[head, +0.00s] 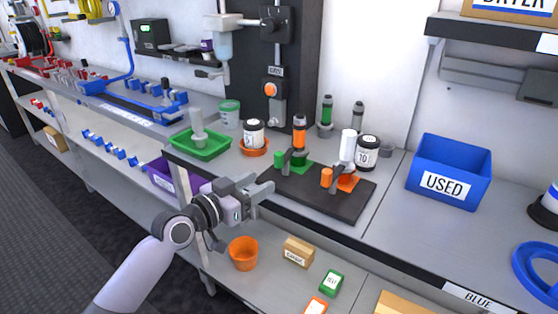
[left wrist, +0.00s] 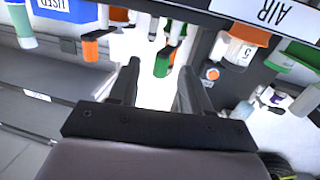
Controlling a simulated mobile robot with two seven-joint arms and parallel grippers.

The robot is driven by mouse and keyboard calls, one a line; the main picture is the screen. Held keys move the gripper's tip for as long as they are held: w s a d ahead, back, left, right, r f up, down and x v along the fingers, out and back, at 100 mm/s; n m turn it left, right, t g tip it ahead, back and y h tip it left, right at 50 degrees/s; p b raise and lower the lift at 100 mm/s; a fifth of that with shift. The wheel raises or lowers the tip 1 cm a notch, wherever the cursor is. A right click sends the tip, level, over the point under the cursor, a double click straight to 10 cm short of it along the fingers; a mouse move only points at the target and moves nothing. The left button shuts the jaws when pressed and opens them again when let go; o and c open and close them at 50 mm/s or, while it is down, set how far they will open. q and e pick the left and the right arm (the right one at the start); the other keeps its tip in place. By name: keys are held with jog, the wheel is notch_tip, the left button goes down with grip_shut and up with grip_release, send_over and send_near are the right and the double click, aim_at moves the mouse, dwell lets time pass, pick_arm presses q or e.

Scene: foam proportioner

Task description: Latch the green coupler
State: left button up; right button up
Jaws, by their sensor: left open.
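The green coupler (head: 299,158) stands on a green pad at the rear of a dark board (head: 318,196) on the bench. It has a grey lever with a green grip (head: 278,158) on its left side. An upright cylinder with an orange top (head: 299,130) stands at it. I cannot tell whether the lever is latched. My left gripper (head: 268,187) is open and empty, in front of the board's left edge and apart from the coupler. In the left wrist view the open fingers (left wrist: 160,78) point toward a green cylinder (left wrist: 163,63). My right gripper is not in view.
An orange coupler with an orange grip (head: 327,178) stands right of the green one, near a white jar (head: 368,152). A green tray (head: 200,145) and an orange dish (head: 254,150) lie left. A blue USED bin (head: 449,172) stands right. The bench's front edge is below my gripper.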

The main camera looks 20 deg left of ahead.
aim_at(275, 155)
pick_arm(q)
jog(key=shift+m+h, duration=0.3)
jog(key=shift+h, duration=0.2)
jog(key=r, duration=0.1)
jog(key=w+r, duration=0.1)
jog(key=r, duration=0.1)
jog(key=shift+w+a+r, duration=0.1)
jog(key=shift+w+r, duration=0.25)
jog(key=shift+r, duration=0.05)
jog(key=x, duration=0.5)
jog(key=shift+w+r, duration=0.1)
jog(key=shift+w, duration=0.25)
jog(key=shift+w+d, duration=0.4)
jog(key=shift+w, duration=0.15)
